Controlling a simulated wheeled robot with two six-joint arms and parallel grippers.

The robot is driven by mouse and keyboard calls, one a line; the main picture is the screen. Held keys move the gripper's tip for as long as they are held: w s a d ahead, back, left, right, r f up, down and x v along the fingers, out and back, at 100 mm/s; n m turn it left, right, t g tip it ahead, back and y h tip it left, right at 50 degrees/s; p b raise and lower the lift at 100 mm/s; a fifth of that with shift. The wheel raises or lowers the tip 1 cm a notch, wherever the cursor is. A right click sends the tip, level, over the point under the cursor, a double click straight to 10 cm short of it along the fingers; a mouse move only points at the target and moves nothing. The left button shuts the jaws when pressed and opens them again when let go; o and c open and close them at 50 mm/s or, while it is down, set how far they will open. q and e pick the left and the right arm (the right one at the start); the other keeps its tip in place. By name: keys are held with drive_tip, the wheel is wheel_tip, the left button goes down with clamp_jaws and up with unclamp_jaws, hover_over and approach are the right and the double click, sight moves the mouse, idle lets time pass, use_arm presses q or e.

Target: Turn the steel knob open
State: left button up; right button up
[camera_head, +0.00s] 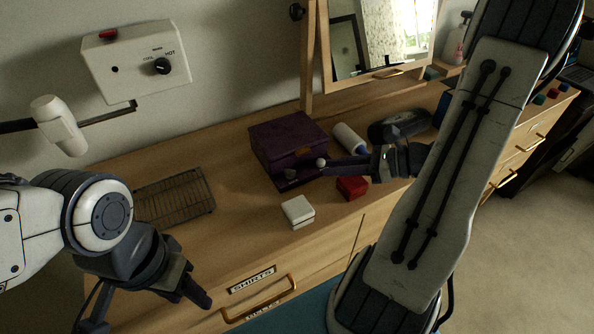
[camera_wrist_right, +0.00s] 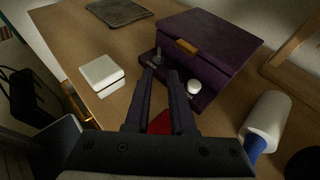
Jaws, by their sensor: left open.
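The purple box (camera_head: 285,140) stands on the wooden dresser and has two knobs low on its front. The steel-grey knob (camera_head: 292,174) is on the left, and in the right wrist view (camera_wrist_right: 158,57) it shows just beyond the fingertips. The pale white knob (camera_wrist_right: 194,87) is to its right, beside the right finger. My right gripper (camera_wrist_right: 161,74) has a gap between its fingers and points at the box front; contact with the steel knob cannot be told. My left gripper (camera_head: 147,312) is open and empty at the dresser's front left, far from the box.
A red box (camera_head: 352,187) lies below my right gripper, and a white box (camera_head: 298,212) sits left of it. A wire rack (camera_head: 175,197), a white-and-blue bottle (camera_head: 348,138) and a mirror (camera_head: 375,40) are around. A wall unit (camera_head: 135,62) has a black knob.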

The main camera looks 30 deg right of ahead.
sight(295, 171)
drive_tip(key=x, duration=1)
drive_tip(key=shift+a, duration=0.1)
clamp_jaws()
